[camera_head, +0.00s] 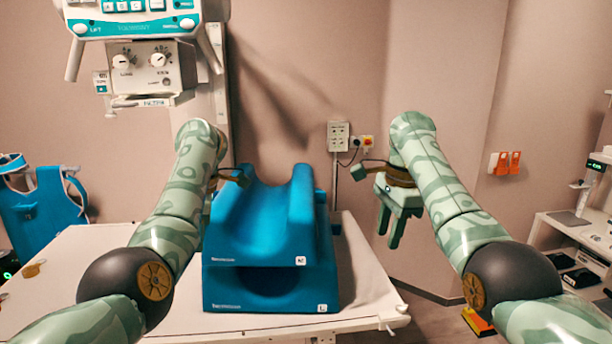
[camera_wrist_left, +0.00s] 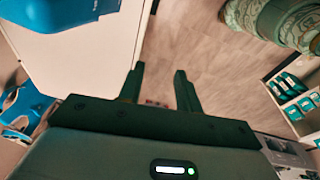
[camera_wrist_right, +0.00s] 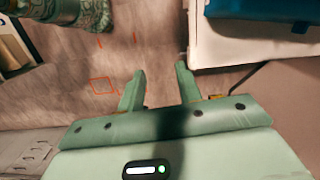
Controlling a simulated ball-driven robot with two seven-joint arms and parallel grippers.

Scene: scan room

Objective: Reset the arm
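My right gripper (camera_head: 389,236) hangs fingers down beyond the right edge of the white table, clear of everything. In the right wrist view its fingers (camera_wrist_right: 159,70) stand apart with only floor between them, so it is open and empty. My left arm reaches forward over the table, to the left of the blue foam supports. Its gripper is hidden behind the arm in the head view. In the left wrist view the left fingers (camera_wrist_left: 160,72) are apart and empty, with floor beyond them and the white table (camera_wrist_left: 85,60) beside them.
Blue foam supports (camera_head: 270,288) are stacked on the white table (camera_head: 120,280), close to my left forearm. A control unit (camera_head: 150,62) hangs at upper left. A blue padded item (camera_head: 40,205) stands at far left. A shelf (camera_head: 570,225) with equipment stands at right.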

